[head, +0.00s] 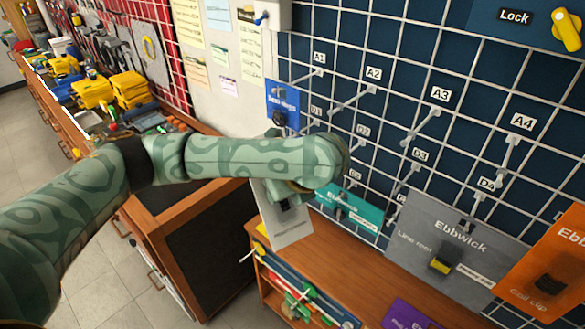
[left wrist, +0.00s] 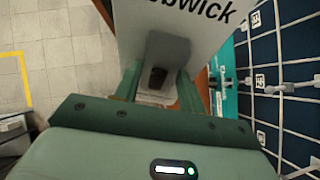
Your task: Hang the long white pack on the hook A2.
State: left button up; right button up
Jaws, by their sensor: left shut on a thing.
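The long white pack (head: 290,228) hangs below my left gripper in the head view, partly hidden by my arm. In the left wrist view the white pack (left wrist: 176,22) shows dark lettering and sits between the two green fingers. My left gripper (left wrist: 158,85) is shut on it; in the head view its fingers are mostly hidden behind the arm. Hook A2 (head: 352,100) sticks out of the wire grid under its label, up and right of the gripper. It looks empty. The pack is apart from it. My right gripper is not in view.
A blue pack (head: 283,105) hangs at hook A1. A teal pack (head: 362,214), a grey pack (head: 425,240) and an orange pack (head: 548,262) hang lower on the grid. Empty hook A3 (head: 422,125) is right of A2. A wooden shelf (head: 350,262) stands below.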

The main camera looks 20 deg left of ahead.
pick_arm(q)
jog(key=m+t, duration=0.2)
jog(key=r+m+t+h+p, duration=0.1)
jog(key=m, duration=0.2)
jog(key=shift+r+t+p, duration=0.15)
jog(key=shift+t+p, duration=0.15)
jog(key=shift+t, duration=0.1)
jog(key=m+t+h+p, duration=0.1)
jog(key=m, duration=0.1)
jog(key=r+m+t+h, duration=0.1)
jog(key=m+h, duration=0.1)
jog(key=r+m+t+h+p, duration=0.1)
jog(key=m, duration=0.1)
jog(key=shift+s+d+r+t+h+p, duration=0.1)
jog(key=shift+s+d+t+h+p, duration=0.25)
jog(key=shift+d+t+h, duration=0.05)
jog(key=h, duration=0.1)
jog(key=m, duration=0.1)
jog(key=r+m+h+p, duration=0.1)
jog(key=shift+s+d+t+h, duration=0.25)
jog(key=shift+t+h, duration=0.05)
jog(key=w+d+f+m+h+b, duration=0.1)
jog(key=w+d+b, duration=0.2)
jog(key=w, duration=0.6)
jog(key=shift+d+m+h, duration=0.3)
jog(key=shift+d+h, duration=0.1)
jog(key=shift+d, duration=0.25)
jog(key=shift+f, duration=0.1)
jog(key=o, duration=1.1)
